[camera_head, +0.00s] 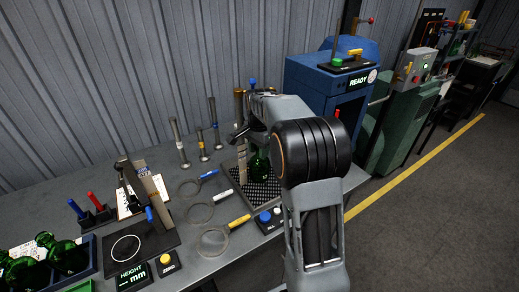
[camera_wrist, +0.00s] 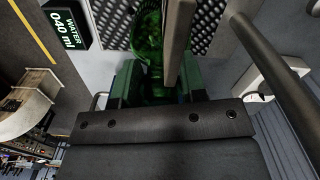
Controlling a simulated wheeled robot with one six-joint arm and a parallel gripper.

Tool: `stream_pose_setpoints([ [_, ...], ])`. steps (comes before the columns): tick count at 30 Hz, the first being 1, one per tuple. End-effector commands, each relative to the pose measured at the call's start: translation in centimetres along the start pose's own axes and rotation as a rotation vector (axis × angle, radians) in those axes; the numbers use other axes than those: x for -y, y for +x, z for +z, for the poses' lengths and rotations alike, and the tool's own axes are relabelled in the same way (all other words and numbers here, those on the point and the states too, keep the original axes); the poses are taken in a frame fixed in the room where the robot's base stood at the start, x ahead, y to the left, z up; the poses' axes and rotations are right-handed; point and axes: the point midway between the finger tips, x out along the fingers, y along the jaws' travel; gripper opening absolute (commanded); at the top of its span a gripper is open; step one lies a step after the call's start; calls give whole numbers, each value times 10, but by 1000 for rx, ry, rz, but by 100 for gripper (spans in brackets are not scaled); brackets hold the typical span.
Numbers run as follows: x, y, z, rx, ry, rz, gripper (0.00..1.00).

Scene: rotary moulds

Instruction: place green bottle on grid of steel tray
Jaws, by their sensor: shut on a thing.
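The green bottle (camera_head: 259,167) is in front of the dark perforated grid of the steel tray (camera_head: 268,202), partly hidden by my arm. In the wrist view the green glass (camera_wrist: 149,45) lies between the jaws of my gripper (camera_wrist: 158,82), which is shut on it. In the head view my jaws are mostly hidden by my own wrist. The bottle looks about upright over the grid. I cannot tell whether its base touches the grid.
A post (camera_head: 240,110) rises at the tray's back left. Several ring-ended tools (camera_head: 213,240) lie left of the tray, and a button box (camera_head: 268,219) sits in front. A blue machine (camera_head: 322,85) marked READY stands right. More green bottles (camera_head: 68,256) lie in a bin at left.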

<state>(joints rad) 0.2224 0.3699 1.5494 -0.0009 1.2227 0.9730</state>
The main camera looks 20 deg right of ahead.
Motion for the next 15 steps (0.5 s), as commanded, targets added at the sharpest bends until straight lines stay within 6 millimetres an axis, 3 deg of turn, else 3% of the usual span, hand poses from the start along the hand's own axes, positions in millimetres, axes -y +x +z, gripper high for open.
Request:
stream_pose_setpoints([
  [5, 0, 2, 0, -1, 0, -1, 0],
  [6, 0, 4, 0, 0, 0, 0, 39],
  [15, 0, 3, 0, 0, 0, 0, 64],
])
